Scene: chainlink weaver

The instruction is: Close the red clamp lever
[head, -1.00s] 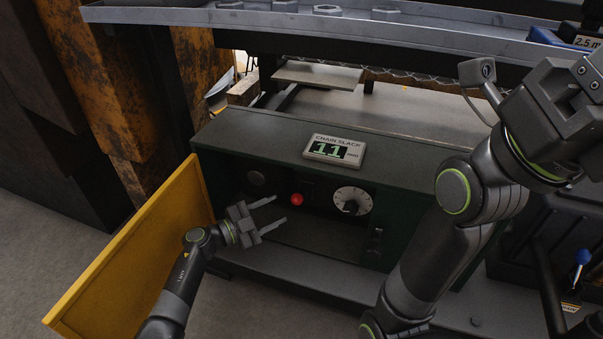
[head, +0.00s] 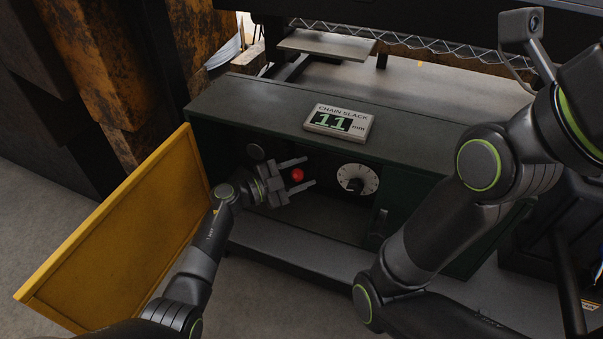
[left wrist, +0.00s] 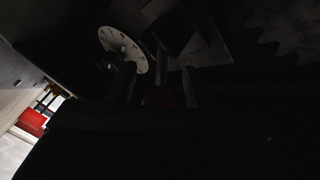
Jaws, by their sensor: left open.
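The red ball-shaped knob of the clamp lever (head: 297,174) shows inside the open green cabinet, left of a white dial. My left gripper (head: 311,172) is open in the head view, with one finger above the red knob and the other below it. I cannot tell whether the fingers touch it. The left wrist view is very dark; a dim red knob (left wrist: 158,97) shows near its middle, between the dark fingers. The lever's shaft is mostly hidden. My right arm crosses the right side of the head view; its fingers are not in view.
The white dial (head: 356,180) sits right of the knob and also shows in the left wrist view (left wrist: 123,50). A yellow door (head: 120,235) stands open at the left. A "CHAIN SLACK 11 mm" display (head: 339,122) is on the cabinet top (head: 245,105). A ledge (head: 300,262) runs below.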

